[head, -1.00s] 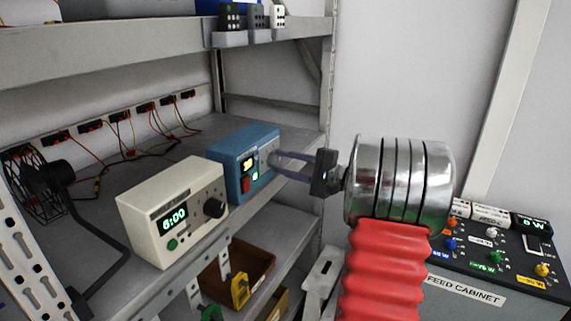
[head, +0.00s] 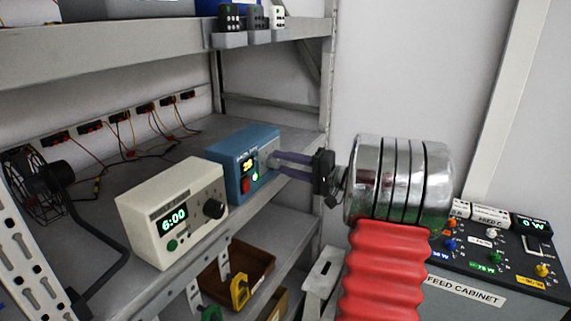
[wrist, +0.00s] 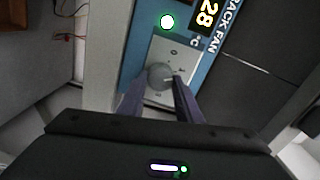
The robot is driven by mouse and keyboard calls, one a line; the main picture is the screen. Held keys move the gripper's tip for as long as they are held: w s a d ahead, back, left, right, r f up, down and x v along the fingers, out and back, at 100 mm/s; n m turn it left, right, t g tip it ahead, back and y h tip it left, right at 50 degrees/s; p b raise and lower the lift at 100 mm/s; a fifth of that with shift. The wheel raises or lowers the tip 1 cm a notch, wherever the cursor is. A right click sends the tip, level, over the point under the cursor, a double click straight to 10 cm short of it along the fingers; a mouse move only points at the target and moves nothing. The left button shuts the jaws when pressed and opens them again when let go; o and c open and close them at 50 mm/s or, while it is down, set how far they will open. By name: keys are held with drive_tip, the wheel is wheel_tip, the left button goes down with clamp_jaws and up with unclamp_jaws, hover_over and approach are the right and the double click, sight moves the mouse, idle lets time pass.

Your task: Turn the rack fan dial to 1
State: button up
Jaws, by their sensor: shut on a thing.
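The rack fan unit (head: 236,172) is a blue box with a lit display and a red switch, standing on the middle shelf. In the wrist view its panel (wrist: 193,60) reads "RACK FAN" and 28 °C, beside a lit green lamp. The grey round dial (wrist: 160,75) sits on a pale plate. Its white pointer line points right in the wrist view, towards a small mark too blurred to read. My gripper (head: 279,162) is shut on the dial, one finger on either side; it also shows in the wrist view (wrist: 160,82). The fingers partly hide the dial and plate.
A cream box (head: 180,212) showing 6:00 stands left of the rack fan unit. A black fan (head: 38,185) and wires are farther left. The upper shelf (head: 130,48) overhangs. The feed cabinet (head: 480,270) stands at right.

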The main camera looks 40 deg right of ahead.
drive_tip(key=shift+f, duration=0.3)
drive_tip(key=o, duration=1)
drive_tip(key=shift+r, duration=0.15)
drive_tip(key=shift+o, duration=0.2)
drive_tip(key=shift+s, duration=0.1)
drive_tip(key=v, duration=1.3)
drive_tip(key=shift+s, duration=0.35)
drive_tip(key=shift+d, duration=0.1)
